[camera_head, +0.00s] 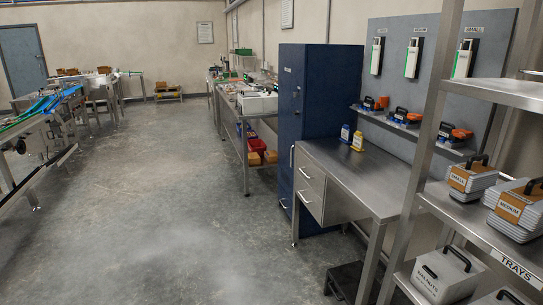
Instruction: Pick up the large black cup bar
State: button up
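My gripper is not in view. No thing in view is readable as a large black cup bar. Black handled tools sit on small ledges on the grey wall panel (455,95): one at the left (370,103), one in the middle (401,114) and one at the right (449,131). Each has an orange part beside it. The white labels above on the panel read SMALL at the right; the left and middle ones are too small to read surely. Which tool is the large one, I cannot tell for certain.
A steel bench (362,178) with drawers stands below the panel, with blue and yellow bottles on it. A blue cabinet (322,110) stands behind it. A steel rack (425,190) with handled tray stacks (471,180) is at the right. The grey floor (170,210) is clear.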

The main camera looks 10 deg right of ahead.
aim_at(371, 106)
jog(key=u, duration=0.25)
jog(key=i, duration=3.9)
jog(key=u, duration=0.15)
